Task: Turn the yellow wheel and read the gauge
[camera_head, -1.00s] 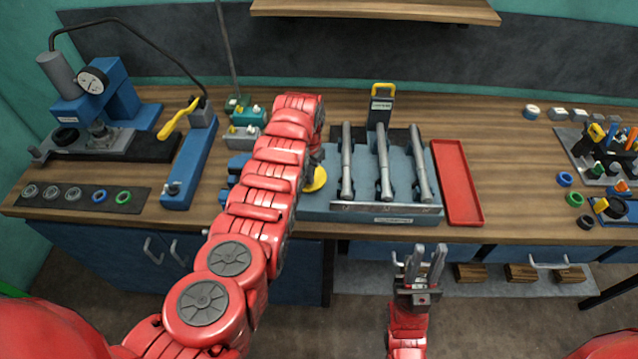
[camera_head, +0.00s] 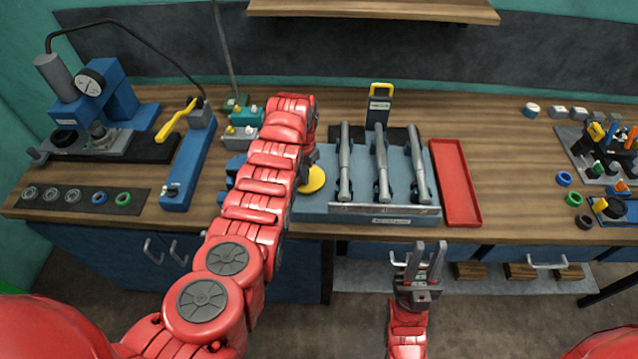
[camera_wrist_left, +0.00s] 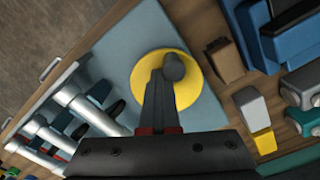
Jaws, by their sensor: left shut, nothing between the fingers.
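The yellow wheel (camera_head: 316,180) is a flat disc at the left end of the blue-grey bench unit, partly hidden by my left arm in the head view. In the left wrist view the wheel (camera_wrist_left: 188,92) carries a dark round knob (camera_wrist_left: 174,67). My left gripper (camera_wrist_left: 158,80) is shut and empty, its fingers over the wheel and close beside the knob; I cannot tell whether they touch it. The round white gauge (camera_head: 90,81) is on the blue press at the far left, its reading too small to tell. My right gripper (camera_head: 427,252) is open and empty in front of the bench.
Several grey cylinders (camera_head: 381,165) lie on the bench unit. A red tray (camera_head: 456,182) is to its right. A blue tool with a yellow lever (camera_head: 177,119) stands left of my arm. The bench right of the tray is clear up to the small parts.

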